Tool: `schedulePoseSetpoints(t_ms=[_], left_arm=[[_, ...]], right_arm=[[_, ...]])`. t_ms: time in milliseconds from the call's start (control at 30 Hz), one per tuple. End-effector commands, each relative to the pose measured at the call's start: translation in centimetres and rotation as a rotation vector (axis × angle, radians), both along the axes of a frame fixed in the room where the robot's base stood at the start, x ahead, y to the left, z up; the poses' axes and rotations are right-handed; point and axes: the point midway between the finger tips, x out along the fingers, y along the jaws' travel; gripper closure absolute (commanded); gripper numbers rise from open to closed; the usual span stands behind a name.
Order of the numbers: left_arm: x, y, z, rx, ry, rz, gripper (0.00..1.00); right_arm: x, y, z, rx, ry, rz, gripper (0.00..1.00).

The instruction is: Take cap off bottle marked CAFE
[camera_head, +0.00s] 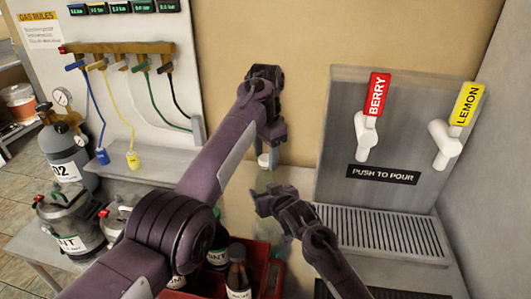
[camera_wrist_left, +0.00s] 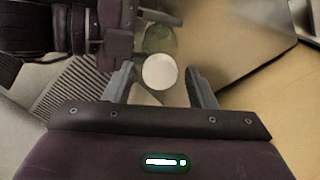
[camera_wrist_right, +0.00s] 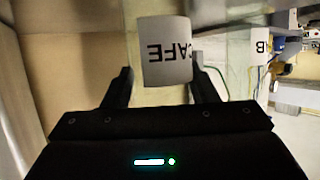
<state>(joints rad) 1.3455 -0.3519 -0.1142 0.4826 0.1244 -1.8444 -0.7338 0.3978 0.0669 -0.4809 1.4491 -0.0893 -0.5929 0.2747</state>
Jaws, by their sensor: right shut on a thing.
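The bottle marked CAFE (camera_head: 264,183) is pale, greenish and clear, and looks upright in front of the wall. Its white label (camera_wrist_right: 167,52) faces the right wrist camera and reads upside down there. My right gripper (camera_head: 268,204) is shut on the bottle from the side; the label lies between its fingers in the right wrist view. A round white cap (camera_wrist_left: 160,72) tops the bottle and also shows in the head view (camera_head: 263,160). My left gripper (camera_head: 268,148) is above it, open, with the cap between its fingers and small gaps at both sides.
A grey dispenser (camera_head: 340,130) with BERRY (camera_head: 376,95) and LEMON (camera_head: 467,105) taps and a drip grille (camera_head: 380,232) stands to the right. A red crate (camera_head: 260,262) with dark bottles is below. A gas board with hoses and metal kegs (camera_head: 68,225) are left.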

Motion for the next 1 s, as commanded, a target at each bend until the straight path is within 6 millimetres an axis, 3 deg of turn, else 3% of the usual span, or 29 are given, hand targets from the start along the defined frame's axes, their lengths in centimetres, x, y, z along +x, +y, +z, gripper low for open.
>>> schedulePoseSetpoints(t_ms=[267,600,900,933,1000], left_arm=[[0.0,0.0,0.1,0.000,0.000,0.000,0.46],[0.0,0.0,4.0,0.000,-0.001,0.000,0.46],[0.0,0.0,4.5,-0.001,0.001,0.000,0.46],[0.0,0.0,4.5,-0.001,0.001,0.000,0.46],[0.0,0.0,4.5,0.000,0.000,0.000,0.46]], right_arm=[[0.0,0.0,0.1,0.001,-0.003,0.000,1.00],[0.0,0.0,0.1,0.001,-0.003,0.000,1.00],[0.0,0.0,0.1,0.001,-0.003,0.000,1.00],[0.0,0.0,0.1,0.001,-0.003,0.000,0.46],[0.0,0.0,0.1,0.001,-0.002,0.000,0.37]])
